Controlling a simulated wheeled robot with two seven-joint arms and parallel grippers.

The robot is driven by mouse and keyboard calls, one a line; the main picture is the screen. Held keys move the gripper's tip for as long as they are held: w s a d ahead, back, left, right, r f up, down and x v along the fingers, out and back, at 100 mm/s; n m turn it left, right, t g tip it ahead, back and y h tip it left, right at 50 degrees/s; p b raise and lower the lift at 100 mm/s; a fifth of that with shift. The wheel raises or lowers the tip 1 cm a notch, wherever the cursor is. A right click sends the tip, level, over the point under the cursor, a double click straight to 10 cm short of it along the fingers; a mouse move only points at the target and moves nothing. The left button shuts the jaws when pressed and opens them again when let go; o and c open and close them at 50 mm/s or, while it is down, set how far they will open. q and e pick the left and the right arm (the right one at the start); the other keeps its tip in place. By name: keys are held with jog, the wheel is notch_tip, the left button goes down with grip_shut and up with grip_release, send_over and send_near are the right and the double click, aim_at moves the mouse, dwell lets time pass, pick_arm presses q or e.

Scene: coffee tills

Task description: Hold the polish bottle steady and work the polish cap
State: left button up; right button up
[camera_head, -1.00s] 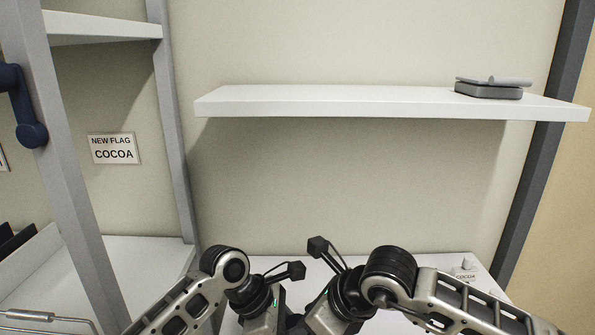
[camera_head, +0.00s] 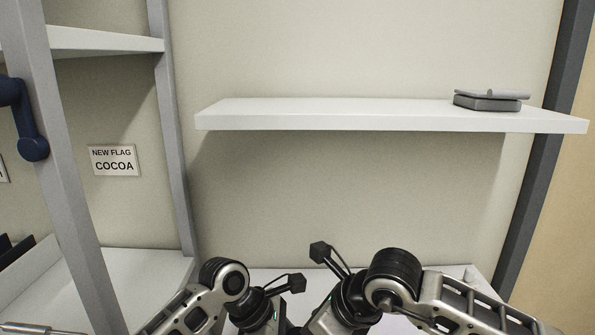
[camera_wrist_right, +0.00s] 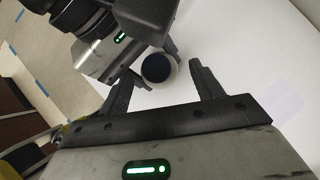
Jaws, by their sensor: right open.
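In the right wrist view a round dark cap with a pale rim (camera_wrist_right: 157,68) is seen from above, over the white table. I take it for the polish cap; the bottle's body below it is hidden. My right gripper (camera_wrist_right: 164,70) is open, with one finger on each side of the cap and a visible gap on the right. My left gripper (camera_wrist_right: 152,62) comes in from the upper left, its finger close beside the cap. Whether it grips the bottle is unclear. In the head view both hands are at the bottom edge, fingertips out of frame.
A white wall shelf (camera_head: 330,114) with a grey flat device (camera_head: 488,103) is above the hands. A grey-framed rack (camera_head: 172,130) stands at left, with a COCOA sign (camera_head: 114,161) on the wall behind. The white table (camera_wrist_right: 245,60) is clear right of the cap.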

pick_arm(q)
jog(key=shift+a+f, duration=0.1)
jog(key=shift+f, duration=0.15)
pick_arm(e)
jog(key=v, duration=1.2)
jog(key=shift+w+f, duration=0.15)
jog(key=shift+w, duration=0.05)
jog(key=c, duration=0.6)
pick_arm(q)
jog(key=shift+r, duration=0.1)
pick_arm(e)
jog(key=shift+o, duration=0.2)
jog(key=shift+w+a+f+n+g+y, duration=0.25)
jog(key=shift+w+a+f+n+g, duration=0.7)
jog(key=shift+f, duration=0.85)
jog(key=shift+w+a+f+n+g+y, duration=0.3)
jog(key=shift+w+a+f+n+g, duration=0.25)
jog(key=shift+a+f+n, duration=0.95)
jog(key=shift+w+a+f+n+g+y, duration=0.25)
jog(key=shift+w+a+f+n+g, duration=0.55)
jog(key=shift+f, duration=1.3)
jog(key=shift+d, duration=0.15)
